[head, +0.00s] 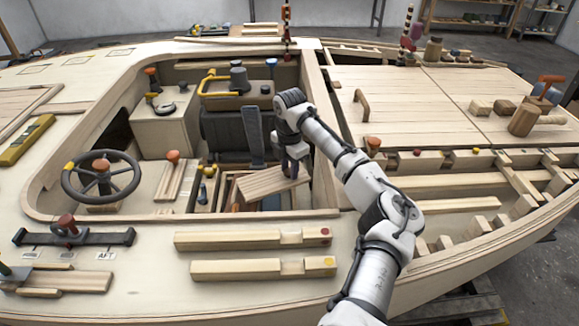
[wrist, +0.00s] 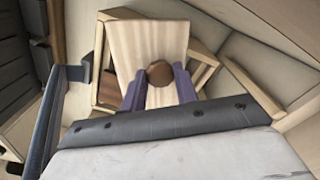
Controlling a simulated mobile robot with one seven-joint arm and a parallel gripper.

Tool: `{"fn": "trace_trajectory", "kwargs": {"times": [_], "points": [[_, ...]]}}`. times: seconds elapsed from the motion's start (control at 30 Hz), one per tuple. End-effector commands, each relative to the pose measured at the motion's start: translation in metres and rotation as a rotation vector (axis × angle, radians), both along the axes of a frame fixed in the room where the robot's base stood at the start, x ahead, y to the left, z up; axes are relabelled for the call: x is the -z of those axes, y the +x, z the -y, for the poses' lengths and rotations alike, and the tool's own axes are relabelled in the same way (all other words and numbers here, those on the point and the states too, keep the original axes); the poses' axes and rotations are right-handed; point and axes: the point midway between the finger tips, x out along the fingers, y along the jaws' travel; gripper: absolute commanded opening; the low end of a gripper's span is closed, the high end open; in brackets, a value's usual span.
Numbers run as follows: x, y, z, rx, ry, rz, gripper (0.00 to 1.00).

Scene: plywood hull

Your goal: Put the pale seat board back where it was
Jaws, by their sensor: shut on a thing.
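The pale seat board (head: 268,184) is striped light wood and is held tilted in the cockpit well, over a wooden box-like frame (head: 226,190). In the wrist view the board (wrist: 145,45) lies across the open frame (wrist: 205,62), whose corners show on both sides of it. My gripper (head: 293,170) is at the board's right end in the head view. In the wrist view its two purple-grey fingers (wrist: 160,88) are closed on a round brown knob (wrist: 159,72) on the board. The board's contact with the frame is unclear.
A dark upright post (head: 254,135) stands just behind the board. A steering wheel (head: 101,176) and a knobbed block (head: 172,177) are to the left. Two notched timbers (head: 252,239) lie on the front deck. The cockpit rim surrounds the well.

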Motion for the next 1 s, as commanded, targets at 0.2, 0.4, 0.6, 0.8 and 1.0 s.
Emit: {"fn": "trace_trajectory", "kwargs": {"times": [0.2, 0.4, 0.6, 0.8, 1.0], "points": [[0.0067, -0.0002, -0.0005, 0.000, 0.002, -0.001, 0.02], [0.0096, 0.0000, -0.0002, 0.000, 0.001, 0.000, 0.02], [0.0106, -0.0004, -0.0004, 0.000, 0.001, -0.002, 0.52], [0.0110, -0.0004, -0.0004, 0.000, 0.001, -0.002, 0.52], [0.0010, 0.0003, 0.0002, 0.000, -0.001, 0.001, 0.52]]}}
